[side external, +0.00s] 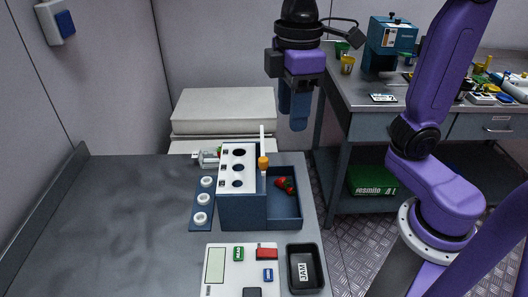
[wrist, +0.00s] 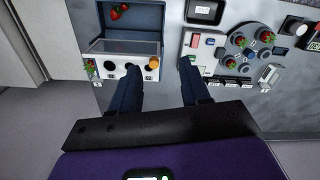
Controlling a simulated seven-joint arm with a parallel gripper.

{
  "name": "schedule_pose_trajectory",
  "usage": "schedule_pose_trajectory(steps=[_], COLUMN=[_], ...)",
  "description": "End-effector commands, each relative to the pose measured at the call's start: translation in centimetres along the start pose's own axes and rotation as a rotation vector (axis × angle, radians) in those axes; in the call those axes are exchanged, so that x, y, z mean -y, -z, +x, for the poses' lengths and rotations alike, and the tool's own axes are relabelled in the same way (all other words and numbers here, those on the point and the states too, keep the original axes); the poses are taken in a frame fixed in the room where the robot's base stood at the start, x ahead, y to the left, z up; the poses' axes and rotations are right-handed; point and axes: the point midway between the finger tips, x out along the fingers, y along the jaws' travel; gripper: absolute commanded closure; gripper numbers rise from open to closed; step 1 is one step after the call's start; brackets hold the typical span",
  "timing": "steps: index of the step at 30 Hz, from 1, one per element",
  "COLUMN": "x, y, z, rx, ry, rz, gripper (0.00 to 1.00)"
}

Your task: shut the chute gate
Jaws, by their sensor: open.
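A dark blue box (side external: 241,212) with a sloped white face holding several dark round holes stands on the grey table. A thin pale upright plate with an orange knob (side external: 263,163) stands between this face and an open blue bin (side external: 296,222); it looks like the chute gate, and I cannot tell how far open it is. Red berries (side external: 285,184) lie in the bin. In the wrist view the orange knob (wrist: 153,63) shows at the right end of the white face, near the left finger. My gripper (side external: 292,122) is open and empty, above and behind the box, touching nothing.
A blue strip with white rings (side external: 202,205) lies left of the box. A white panel with a screen (side external: 217,265) and a black tray (side external: 306,269) sit in front. The table's left side is clear. A cluttered bench (side external: 360,98) stands at right.

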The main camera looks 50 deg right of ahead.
Motion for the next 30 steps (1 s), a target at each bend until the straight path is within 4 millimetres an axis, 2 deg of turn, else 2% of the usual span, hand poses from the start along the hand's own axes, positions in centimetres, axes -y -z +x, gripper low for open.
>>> schedule_pose_trajectory(steps=[1,6,9,13,20,30], x=[-0.4,-1.5,-1.9,-2.0,-2.1,-2.0], y=[1.3,3.5,4.1,4.4,4.3,4.2], z=[-1.3,-4.7,-5.9,-6.5,-4.5,1.8], rx=[-0.002,0.004,0.007,0.01,0.014,0.015], ry=[-0.001,0.0,0.0,0.001,0.001,0.001], rz=[0.005,0.021,0.027,0.03,0.031,0.03], gripper=[0.54,0.54,0.54,0.54,0.54,0.54])
